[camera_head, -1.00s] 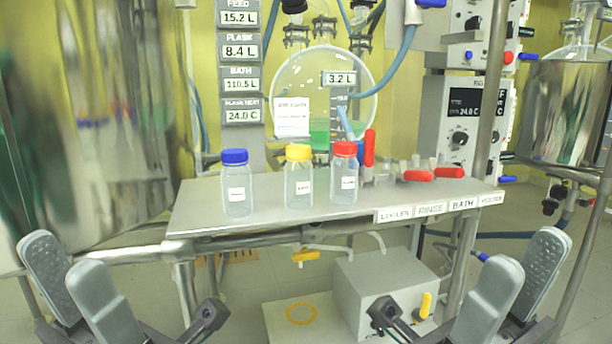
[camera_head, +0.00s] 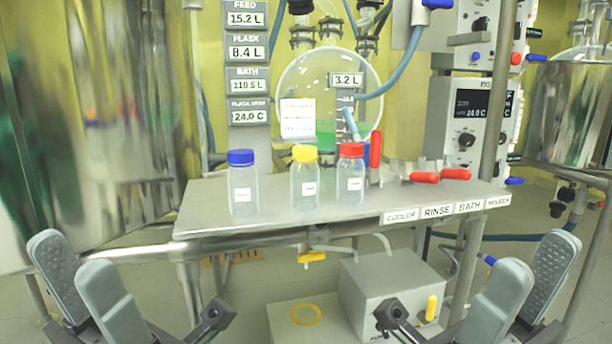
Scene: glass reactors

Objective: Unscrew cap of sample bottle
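Three clear sample bottles stand upright in a row on the metal shelf (camera_head: 210,222). The left bottle (camera_head: 243,200) has a blue cap (camera_head: 241,157). The middle bottle (camera_head: 304,193) has a yellow cap (camera_head: 304,153). The right bottle (camera_head: 350,188) has a red cap (camera_head: 351,150). All caps sit on their bottles. My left gripper (camera_head: 84,287) is open and empty at the lower left, in front of and below the shelf. My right gripper (camera_head: 524,287) is open and empty at the lower right, also apart from the shelf.
Red-handled valves (camera_head: 424,177) stand on the shelf right of the bottles. A round glass flask (camera_head: 328,75) is behind. A large shiny vessel (camera_head: 95,120) fills the left. A grey box (camera_head: 392,285) with a yellow handle sits below. The front of the shelf is clear.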

